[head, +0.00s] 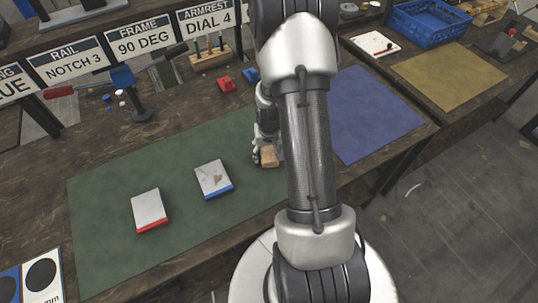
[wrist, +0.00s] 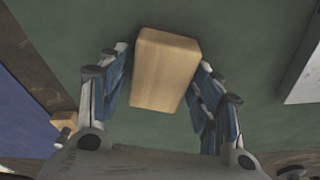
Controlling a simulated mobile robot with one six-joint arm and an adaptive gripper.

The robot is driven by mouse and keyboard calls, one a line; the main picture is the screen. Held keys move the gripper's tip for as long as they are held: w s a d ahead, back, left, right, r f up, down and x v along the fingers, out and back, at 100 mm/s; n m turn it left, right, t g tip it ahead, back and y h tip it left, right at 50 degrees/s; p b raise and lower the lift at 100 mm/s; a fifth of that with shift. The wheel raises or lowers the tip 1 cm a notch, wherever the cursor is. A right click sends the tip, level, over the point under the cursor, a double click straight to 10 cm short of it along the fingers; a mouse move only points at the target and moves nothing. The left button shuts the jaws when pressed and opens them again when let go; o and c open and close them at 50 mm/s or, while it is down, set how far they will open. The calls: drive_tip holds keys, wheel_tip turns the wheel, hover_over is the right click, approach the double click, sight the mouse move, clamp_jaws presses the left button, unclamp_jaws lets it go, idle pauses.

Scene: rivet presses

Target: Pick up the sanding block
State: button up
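A light wooden block (wrist: 166,68), which I take to be the sanding block, lies between the two fingers of my gripper (wrist: 163,84) in the wrist view. The fingers are spread on either side of it. A thin strip of green seems to show between the block and the left finger; the right finger is very close to the block, and I cannot tell if it touches. In the head view the block (head: 270,157) is at the right part of the green mat (head: 110,195), next to my gripper (head: 261,158), partly hidden by my arm.
A white-topped block with a blue edge (head: 213,179) and one with a red edge (head: 149,210) lie left on the green mat. A blue mat (head: 370,115) lies right. Signs (head: 145,42) stand behind.

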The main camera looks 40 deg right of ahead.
sight(269, 152)
drive_tip(key=c, duration=0.9)
drive_tip(key=shift+r, duration=0.1)
wheel_tip(269, 152, up, 20)
drive_tip(key=p, duration=0.6)
drive_tip(key=o, duration=0.5)
drive_tip(key=shift+c, duration=1.4)
drive_tip(key=shift+w+f, duration=0.1)
drive_tip(key=shift+f, duration=0.1)
